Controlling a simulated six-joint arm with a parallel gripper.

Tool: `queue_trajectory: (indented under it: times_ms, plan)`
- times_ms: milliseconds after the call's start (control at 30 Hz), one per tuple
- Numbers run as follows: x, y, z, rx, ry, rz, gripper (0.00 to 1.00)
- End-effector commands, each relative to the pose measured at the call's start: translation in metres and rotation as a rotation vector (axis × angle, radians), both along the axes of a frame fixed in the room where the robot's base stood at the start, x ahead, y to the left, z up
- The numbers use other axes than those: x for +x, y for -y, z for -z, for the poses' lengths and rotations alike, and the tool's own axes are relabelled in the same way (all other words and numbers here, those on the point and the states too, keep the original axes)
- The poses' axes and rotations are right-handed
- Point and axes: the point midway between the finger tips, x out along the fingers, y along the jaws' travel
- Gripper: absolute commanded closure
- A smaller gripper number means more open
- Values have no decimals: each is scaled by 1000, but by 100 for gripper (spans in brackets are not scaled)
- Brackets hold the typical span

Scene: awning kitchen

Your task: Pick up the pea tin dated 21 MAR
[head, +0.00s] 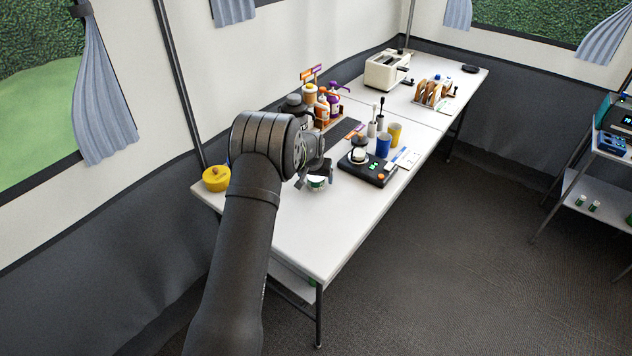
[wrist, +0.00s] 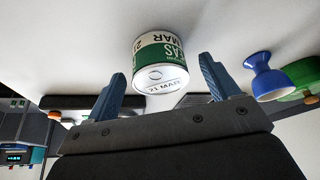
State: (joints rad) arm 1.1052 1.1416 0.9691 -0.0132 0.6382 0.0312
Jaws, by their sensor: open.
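The pea tin (wrist: 163,50) is white with a green band, and its end reads 21 MAR in the wrist view. In the head view the tin (head: 317,183) stands on the white table, partly covered by my gripper (head: 316,174). My gripper is open, with its two blue fingers (wrist: 160,76) on either side of the tin's near end in the wrist view. Gaps show between the fingers and the tin, and nothing is held.
A black scale (head: 368,170) with a white item on it stands right of the tin, with blue (head: 383,145) and yellow cups (head: 394,134) behind. A yellow lidded pot (head: 215,178) is at the left corner. A blue egg cup (wrist: 266,78) is near the right finger. The table's front is clear.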

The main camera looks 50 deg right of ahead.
Motion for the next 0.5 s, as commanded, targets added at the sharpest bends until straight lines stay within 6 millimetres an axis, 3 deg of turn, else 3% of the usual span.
queue_trajectory:
  times_ms: [333, 500]
  plan:
    - [2, 3, 8, -2, 1, -1, 19]
    - [2, 3, 7, -1, 1, -1, 51]
